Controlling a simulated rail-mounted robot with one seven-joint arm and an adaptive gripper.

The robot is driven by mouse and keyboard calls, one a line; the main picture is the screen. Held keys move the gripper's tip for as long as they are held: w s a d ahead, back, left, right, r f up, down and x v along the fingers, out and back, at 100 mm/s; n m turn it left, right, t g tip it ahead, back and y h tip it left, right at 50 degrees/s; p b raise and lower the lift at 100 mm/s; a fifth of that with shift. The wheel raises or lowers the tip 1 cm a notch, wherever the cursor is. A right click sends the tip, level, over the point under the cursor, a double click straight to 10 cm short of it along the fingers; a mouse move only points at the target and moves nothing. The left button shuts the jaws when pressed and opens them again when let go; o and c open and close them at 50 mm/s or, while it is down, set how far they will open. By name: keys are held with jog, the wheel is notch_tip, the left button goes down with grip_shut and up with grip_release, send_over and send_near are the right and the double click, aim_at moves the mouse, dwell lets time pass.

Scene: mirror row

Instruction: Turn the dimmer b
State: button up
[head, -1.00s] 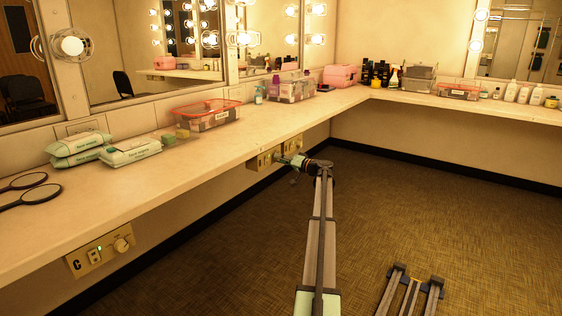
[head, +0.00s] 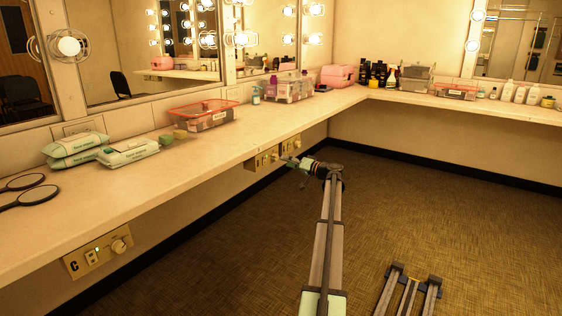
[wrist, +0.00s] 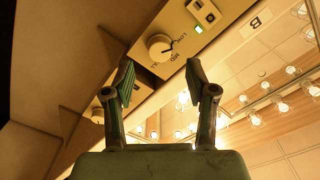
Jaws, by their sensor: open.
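The dimmer b is a round pale knob (wrist: 160,47) on a beige panel (wrist: 178,40) marked B, under the counter edge. Its dark pointer mark faces the lower right in the wrist view, toward the LOW and MID lettering. A small green light glows beside the switch (wrist: 205,12). My gripper (wrist: 160,70) is open and empty, its two fingers on either side of the knob in the picture, seemingly short of it. In the head view my gripper (head: 292,162) is under the counter just right of panel B (head: 259,160).
Another panel (head: 292,147) with a knob (wrist: 98,112) sits close beyond panel B. Panel C (head: 97,251) is nearer. The counter (head: 215,150) overhangs the panels and carries wipes packs (head: 128,151) and a clear bin (head: 205,117).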

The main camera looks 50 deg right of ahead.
jog(key=s, duration=0.6)
jog(key=shift+s+d, duration=0.2)
jog(key=shift+s, duration=0.1)
